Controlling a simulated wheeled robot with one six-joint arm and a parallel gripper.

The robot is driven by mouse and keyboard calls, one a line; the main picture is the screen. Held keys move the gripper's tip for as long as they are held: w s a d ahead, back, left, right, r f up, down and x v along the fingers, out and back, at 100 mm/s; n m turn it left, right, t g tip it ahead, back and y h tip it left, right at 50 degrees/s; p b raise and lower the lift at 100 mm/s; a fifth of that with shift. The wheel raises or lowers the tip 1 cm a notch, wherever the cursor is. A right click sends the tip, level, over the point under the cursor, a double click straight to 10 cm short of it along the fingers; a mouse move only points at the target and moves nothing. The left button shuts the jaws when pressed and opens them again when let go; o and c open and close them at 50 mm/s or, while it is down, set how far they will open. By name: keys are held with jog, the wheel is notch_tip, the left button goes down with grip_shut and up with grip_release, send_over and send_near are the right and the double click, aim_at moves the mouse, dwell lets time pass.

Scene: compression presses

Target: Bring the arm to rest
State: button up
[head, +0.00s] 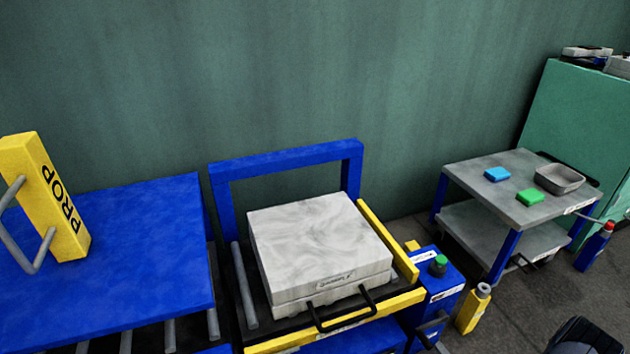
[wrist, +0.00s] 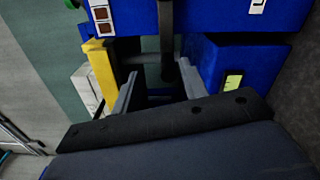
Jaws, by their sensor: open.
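My gripper (wrist: 158,82) shows in the wrist view with its two grey fingers apart. A dark lever (wrist: 167,35) on a blue housing stands in front of the fingers, and its lower end reaches toward the gap between them. I cannot tell whether a finger touches it. In the head view a dark lever (head: 432,324) shows low on the blue control box (head: 441,281), which has a green button (head: 438,265). A dark rounded shape (head: 585,336) at the lower right edge may be part of my arm; the gripper is not clearly seen there.
A press with a blue frame (head: 285,158) holds a pale marbled block (head: 318,245). A grey table (head: 490,185) stands at right, with a yellow bottle (head: 474,308) nearby. Grey floor lies open between.

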jog(key=shift+w+a+r+m, duration=0.1)
jog(key=shift+w+r+m, duration=0.2)
jog(key=shift+m, duration=0.5)
jog(key=shift+a, duration=0.1)
